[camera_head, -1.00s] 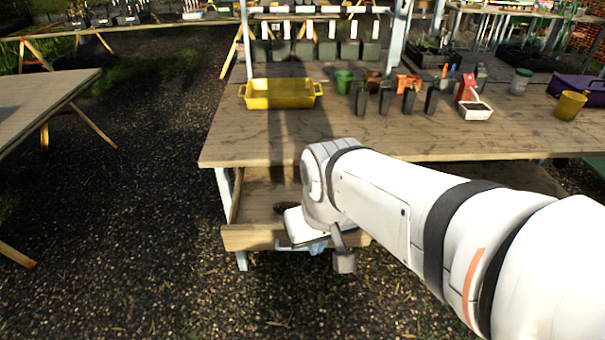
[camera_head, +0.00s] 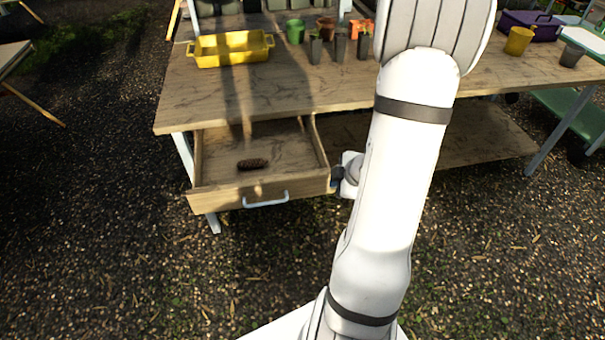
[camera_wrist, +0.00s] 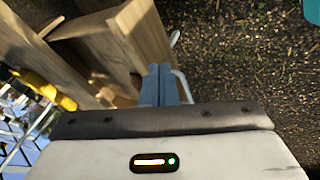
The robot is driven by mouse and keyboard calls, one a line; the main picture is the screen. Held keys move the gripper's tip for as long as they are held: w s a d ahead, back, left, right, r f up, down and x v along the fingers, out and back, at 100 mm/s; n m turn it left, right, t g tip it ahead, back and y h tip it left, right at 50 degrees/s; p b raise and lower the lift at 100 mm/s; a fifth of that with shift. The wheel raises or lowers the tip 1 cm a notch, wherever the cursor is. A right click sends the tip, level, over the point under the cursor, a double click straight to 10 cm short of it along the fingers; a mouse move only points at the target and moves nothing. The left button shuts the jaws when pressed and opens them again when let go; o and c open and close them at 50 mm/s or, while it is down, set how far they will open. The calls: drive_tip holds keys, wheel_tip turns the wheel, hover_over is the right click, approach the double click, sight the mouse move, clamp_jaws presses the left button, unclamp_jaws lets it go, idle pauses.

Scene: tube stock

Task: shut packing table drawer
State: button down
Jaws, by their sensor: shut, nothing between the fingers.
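The packing table (camera_head: 330,88) has a wooden drawer (camera_head: 205,160) under its left part. The drawer is pulled out, with its inside showing. A brown pine cone (camera_head: 253,164) lies on its floor. A light metal handle (camera_head: 266,201) is on the drawer front. My gripper (camera_head: 335,181) is shut and empty at the right front corner of the drawer, beside the end of the front board. In the wrist view, the closed blue-grey fingers (camera_wrist: 160,84) are close against the drawer wood (camera_wrist: 125,40). Whether they touch it I cannot tell.
On the table top stand a yellow tray (camera_head: 232,47), a green pot (camera_head: 295,31), several dark pots, a yellow pot (camera_head: 519,41) and a purple crate (camera_head: 530,25). A lower shelf (camera_head: 490,140) lies to the right. Gravel ground in front of the drawer is clear.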

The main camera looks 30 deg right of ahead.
drive_tip(key=s+a+f+n+y, duration=0.1)
drive_tip(key=f+y, duration=0.1)
drive_tip(key=b, duration=0.2)
approach(304, 192)
drive_tip(key=x, duration=0.4)
drive_tip(key=shift+s+a+f, duration=0.15)
drive_tip(key=shift+s+f, duration=0.05)
drive_tip(key=shift+f, duration=0.05)
drive_tip(key=shift+w, duration=0.35)
